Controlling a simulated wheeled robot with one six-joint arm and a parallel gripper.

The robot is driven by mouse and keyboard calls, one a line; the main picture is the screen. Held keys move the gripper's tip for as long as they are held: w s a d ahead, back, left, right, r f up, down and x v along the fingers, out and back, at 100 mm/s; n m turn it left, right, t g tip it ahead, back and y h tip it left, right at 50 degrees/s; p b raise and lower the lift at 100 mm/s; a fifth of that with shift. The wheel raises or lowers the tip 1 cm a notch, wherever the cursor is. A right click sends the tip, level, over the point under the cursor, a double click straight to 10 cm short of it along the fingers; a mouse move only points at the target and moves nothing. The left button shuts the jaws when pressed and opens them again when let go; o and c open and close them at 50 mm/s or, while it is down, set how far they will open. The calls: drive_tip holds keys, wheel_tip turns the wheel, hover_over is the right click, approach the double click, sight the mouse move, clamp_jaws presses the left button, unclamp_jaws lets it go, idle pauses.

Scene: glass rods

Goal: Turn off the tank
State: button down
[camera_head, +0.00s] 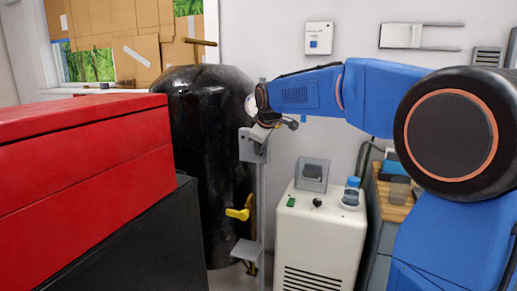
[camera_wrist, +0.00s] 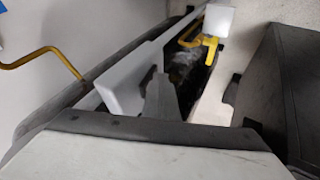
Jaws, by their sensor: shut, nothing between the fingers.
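The tank (camera_head: 208,130) is a tall, glossy black cylinder standing left of centre in the head view. A yellow lever handle (camera_head: 238,213) sticks out low at its right side, beside a grey upright bracket. The handle also shows near the top of the wrist view (camera_wrist: 207,45). My gripper (camera_head: 262,133) is at the upper part of the bracket, well above the handle. In the wrist view, my gripper's dark fingers (camera_wrist: 158,90) are together and empty, apart from the handle. Whether the fingers touch the bracket cannot be told.
The grey bracket (camera_head: 247,149) stands between my gripper and the tank. A red-topped cabinet (camera_head: 85,150) fills the left. A white machine (camera_head: 318,238) with a blue-capped jar (camera_head: 351,190) stands right of the bracket. A yellow bent pipe (camera_wrist: 40,55) shows at left in the wrist view.

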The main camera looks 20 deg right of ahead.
drive_tip(key=shift+r, duration=0.95)
